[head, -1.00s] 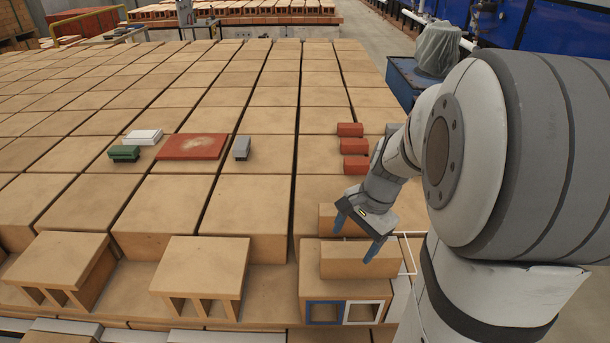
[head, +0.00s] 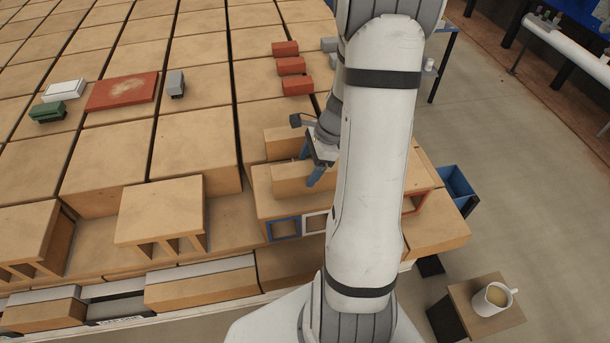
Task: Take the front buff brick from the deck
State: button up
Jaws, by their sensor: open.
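The front buff brick (head: 288,183) lies on the deck (head: 266,205), a large buff block with blue-framed and white-framed openings in its front. A second buff brick (head: 281,144) lies just behind it. My gripper (head: 309,167) is open and points down at the front brick's right part. Its near blue finger overlaps that brick in the picture, and the far finger shows near the gap between the two bricks. I cannot tell how close the fingers are to the brick. My arm hides the right ends of both bricks and the middle of the deck.
Three red bricks (head: 291,66) lie behind on the buff blocks. A red plate (head: 122,91), a grey block (head: 176,84), a white block (head: 64,89) and a green block (head: 47,111) lie left. A mug (head: 492,298) stands on a small stand at lower right. The floor at right has free room.

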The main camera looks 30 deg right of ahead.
jog(key=shift+a+f, duration=0.15)
jog(key=shift+f, duration=0.3)
jog(key=shift+w, duration=0.1)
jog(key=c, duration=1.5)
